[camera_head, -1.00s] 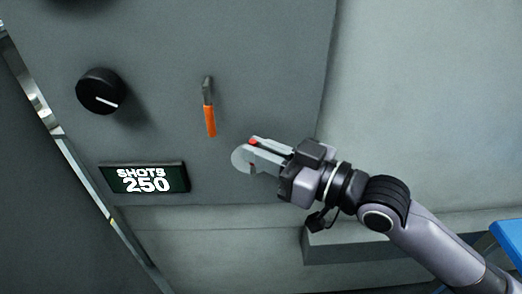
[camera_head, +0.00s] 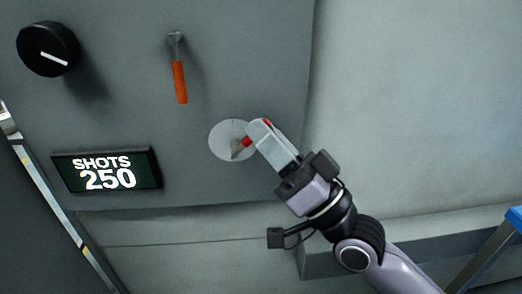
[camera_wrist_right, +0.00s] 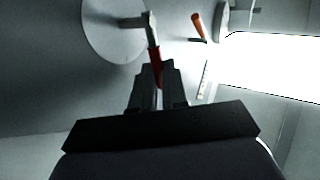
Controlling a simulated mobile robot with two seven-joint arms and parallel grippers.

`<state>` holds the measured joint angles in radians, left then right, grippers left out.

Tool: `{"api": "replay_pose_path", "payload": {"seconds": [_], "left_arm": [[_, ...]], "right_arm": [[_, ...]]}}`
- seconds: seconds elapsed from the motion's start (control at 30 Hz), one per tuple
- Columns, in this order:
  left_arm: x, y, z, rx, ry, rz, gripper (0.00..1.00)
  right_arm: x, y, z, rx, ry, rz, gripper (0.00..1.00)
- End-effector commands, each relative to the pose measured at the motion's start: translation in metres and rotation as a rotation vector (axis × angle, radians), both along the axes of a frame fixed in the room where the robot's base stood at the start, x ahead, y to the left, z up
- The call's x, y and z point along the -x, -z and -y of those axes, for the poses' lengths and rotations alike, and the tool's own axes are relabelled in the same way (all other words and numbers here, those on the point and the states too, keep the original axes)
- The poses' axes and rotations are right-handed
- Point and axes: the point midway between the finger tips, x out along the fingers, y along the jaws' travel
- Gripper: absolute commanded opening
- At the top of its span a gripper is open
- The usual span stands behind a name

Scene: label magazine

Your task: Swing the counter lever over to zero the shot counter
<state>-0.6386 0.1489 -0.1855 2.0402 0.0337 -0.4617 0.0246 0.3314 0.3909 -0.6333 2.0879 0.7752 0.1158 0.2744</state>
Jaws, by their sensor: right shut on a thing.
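The counter display (camera_head: 108,171) on the grey panel reads SHOTS 250. Right of it is a pale round disc (camera_head: 222,136) carrying a red lever (camera_head: 241,147). My right gripper (camera_head: 256,134) is shut on this lever, and its fingers hide much of the handle. In the right wrist view the red lever (camera_wrist_right: 154,52) runs from a metal hub at the disc (camera_wrist_right: 108,28) down between the fingertips (camera_wrist_right: 158,80). My left gripper is not in view.
An orange-handled lever (camera_head: 179,80) hangs down on the panel above the disc. A black knob (camera_head: 48,49) with a white mark sits at the upper left. A blue edge (camera_head: 490,250) shows at the lower right. The wall right of the panel is bare.

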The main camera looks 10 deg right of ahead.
Motion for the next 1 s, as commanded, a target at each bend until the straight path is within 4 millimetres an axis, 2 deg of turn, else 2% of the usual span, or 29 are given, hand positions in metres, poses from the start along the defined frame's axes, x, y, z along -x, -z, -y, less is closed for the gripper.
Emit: {"api": "replay_pose_path", "payload": {"seconds": [0.03,0.33,0.93,1.0], "left_arm": [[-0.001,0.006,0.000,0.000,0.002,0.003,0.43],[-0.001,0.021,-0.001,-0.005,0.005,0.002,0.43],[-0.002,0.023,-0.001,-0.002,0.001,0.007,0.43],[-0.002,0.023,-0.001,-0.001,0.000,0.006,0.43]], "right_arm": [[0.000,0.006,0.001,-0.035,0.001,-0.002,0.00],[0.000,0.010,0.004,-0.167,0.001,-0.001,0.00],[0.000,0.010,0.005,-0.205,0.001,0.001,0.00],[0.000,0.010,0.005,-0.204,0.000,0.000,0.29]]}}
